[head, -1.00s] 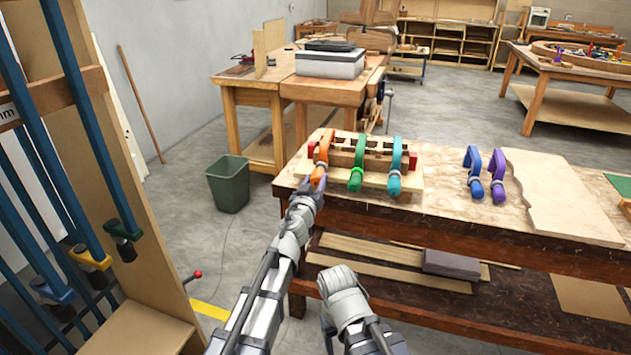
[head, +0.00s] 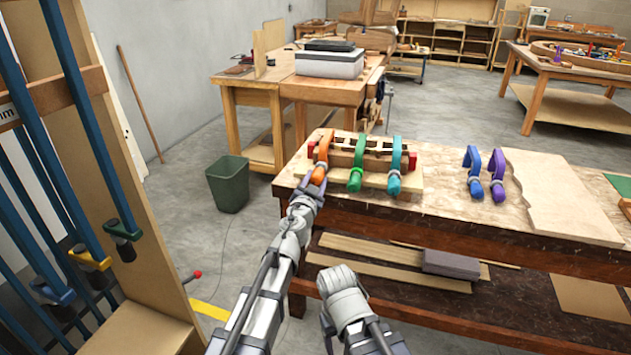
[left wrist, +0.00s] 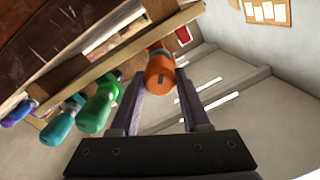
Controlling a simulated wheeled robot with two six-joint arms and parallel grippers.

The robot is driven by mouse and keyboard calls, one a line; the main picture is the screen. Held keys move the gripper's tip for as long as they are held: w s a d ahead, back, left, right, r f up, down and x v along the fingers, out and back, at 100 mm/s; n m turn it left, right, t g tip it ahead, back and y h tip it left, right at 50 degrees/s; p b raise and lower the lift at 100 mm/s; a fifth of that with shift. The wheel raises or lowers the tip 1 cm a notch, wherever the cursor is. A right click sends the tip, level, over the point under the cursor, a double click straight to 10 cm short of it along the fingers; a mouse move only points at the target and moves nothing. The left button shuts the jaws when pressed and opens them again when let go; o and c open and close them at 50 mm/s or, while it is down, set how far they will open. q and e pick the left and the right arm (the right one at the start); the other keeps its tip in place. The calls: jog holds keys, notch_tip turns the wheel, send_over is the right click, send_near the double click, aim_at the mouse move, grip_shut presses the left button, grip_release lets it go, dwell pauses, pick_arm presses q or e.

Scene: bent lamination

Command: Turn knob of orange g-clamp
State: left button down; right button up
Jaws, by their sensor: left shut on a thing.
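The orange g-clamp (head: 325,150) is the leftmost of three clamps on a wooden lamination form (head: 376,160) on the workbench. Its knob (head: 318,176) points toward me. My left gripper (head: 312,188) reaches it from the front left. In the left wrist view the orange knob (left wrist: 160,70) sits between the two fingers of the left gripper (left wrist: 160,84), and they are shut on it. Part of the clamp behind the knob is hidden there.
A green clamp (head: 357,170) and a teal clamp (head: 395,165) stand close to the right of the orange one. A blue clamp (head: 474,170) and a purple clamp (head: 497,174) lie further right by a wooden board (head: 560,195). A green bin (head: 228,184) stands on the floor left.

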pick_arm(q)
jog(key=m, duration=0.4)
jog(key=shift+m, duration=0.3)
jog(key=m, duration=0.3)
jog(key=shift+m, duration=0.4)
jog(key=m, duration=0.7)
jog(key=shift+f, duration=0.15)
jog(key=m, duration=0.3)
jog(key=shift+m, duration=0.4)
jog(key=m, duration=1.2)
jog(key=shift+m, duration=0.3)
jog(key=m, duration=0.6)
jog(key=shift+a, duration=0.1)
jog(key=m, duration=0.7)
jog(key=shift+m, duration=0.3)
jog(key=m, duration=0.3)
jog(key=shift+m, duration=0.4)
jog(key=m, duration=0.9)
jog(key=shift+m, duration=0.4)
